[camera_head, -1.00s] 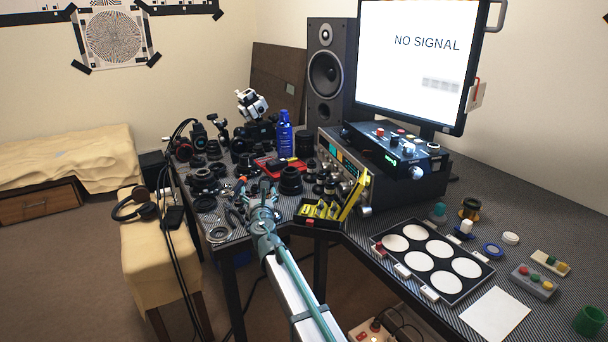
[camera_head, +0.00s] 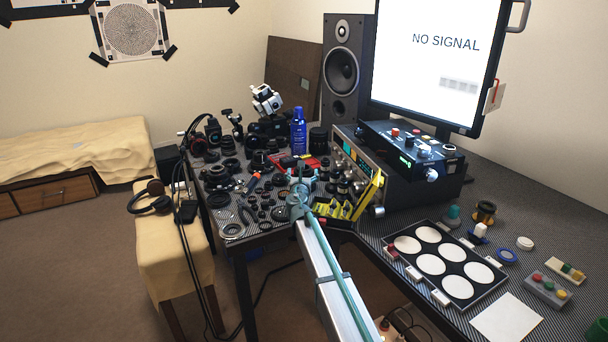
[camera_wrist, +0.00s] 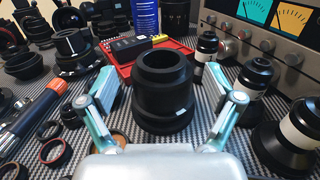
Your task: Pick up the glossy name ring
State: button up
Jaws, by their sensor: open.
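My gripper (camera_wrist: 162,103) is open, its two teal-padded fingers spread to the left and right of a black stepped lens barrel (camera_wrist: 160,92). In the head view my gripper (camera_head: 301,182) is over the near part of the cluttered table, largely hiding that barrel. I cannot tell for sure which part is the glossy name ring. Several thin dark rings with reddish edges lie left of the gripper, one of them a small ring (camera_wrist: 53,140) on the mat. A brownish ring (camera_wrist: 118,138) is partly hidden behind the left finger.
Lens barrels (camera_wrist: 292,135) stand close on the right, before a metal instrument (camera_wrist: 262,40). A red tray (camera_wrist: 118,72) and blue can (camera_wrist: 145,18) are behind. Tools (camera_wrist: 35,102) lie left.

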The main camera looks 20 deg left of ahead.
jog(key=shift+x, duration=2.2)
